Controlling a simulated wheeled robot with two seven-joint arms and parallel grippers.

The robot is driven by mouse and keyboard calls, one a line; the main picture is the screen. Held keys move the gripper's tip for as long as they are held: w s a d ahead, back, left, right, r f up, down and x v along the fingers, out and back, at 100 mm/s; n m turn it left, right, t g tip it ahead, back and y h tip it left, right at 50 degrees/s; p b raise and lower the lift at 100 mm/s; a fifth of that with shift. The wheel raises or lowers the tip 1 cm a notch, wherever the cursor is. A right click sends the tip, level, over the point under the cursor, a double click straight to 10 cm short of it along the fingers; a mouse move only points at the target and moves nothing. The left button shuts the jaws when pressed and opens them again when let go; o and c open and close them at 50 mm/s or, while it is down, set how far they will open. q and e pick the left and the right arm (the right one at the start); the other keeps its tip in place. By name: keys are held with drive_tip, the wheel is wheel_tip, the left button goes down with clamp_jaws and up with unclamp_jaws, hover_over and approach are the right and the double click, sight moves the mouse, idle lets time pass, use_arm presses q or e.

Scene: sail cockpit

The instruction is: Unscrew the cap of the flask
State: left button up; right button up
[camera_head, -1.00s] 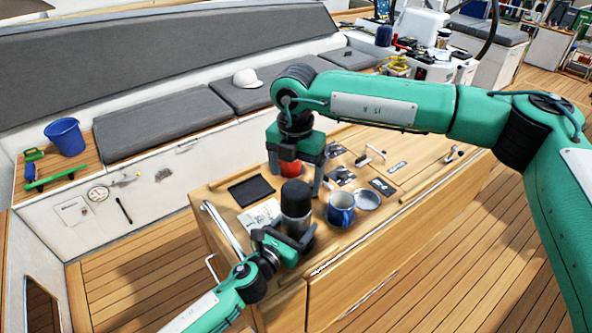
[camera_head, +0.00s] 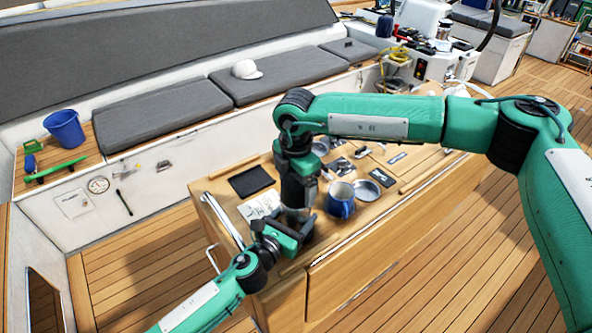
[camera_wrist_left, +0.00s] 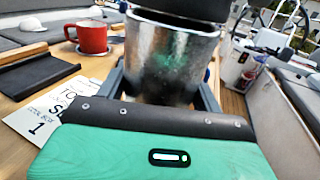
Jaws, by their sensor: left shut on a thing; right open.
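The flask (camera_wrist_left: 172,62) is a metallic cylinder with a black cap (camera_wrist_left: 190,8) at the top edge of the left wrist view. In the head view the flask (camera_head: 298,215) stands near the counter's front left corner, its upper part mostly hidden by my right gripper. My left gripper (camera_head: 288,234) is shut around the flask's body from the front; its fingers show on both sides in the left wrist view. My right gripper (camera_head: 298,197) is open, pointing down over the flask's top. I cannot tell whether its fingers touch the cap.
On the wooden counter are a blue mug (camera_head: 339,199), a shallow metal dish (camera_head: 366,190), a black tray (camera_head: 251,181) and a printed sheet (camera_head: 260,205). A red mug (camera_wrist_left: 92,38) shows in the left wrist view. A metal rail (camera_head: 222,222) runs along the counter's left end.

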drive_tip(key=shift+f, duration=0.65)
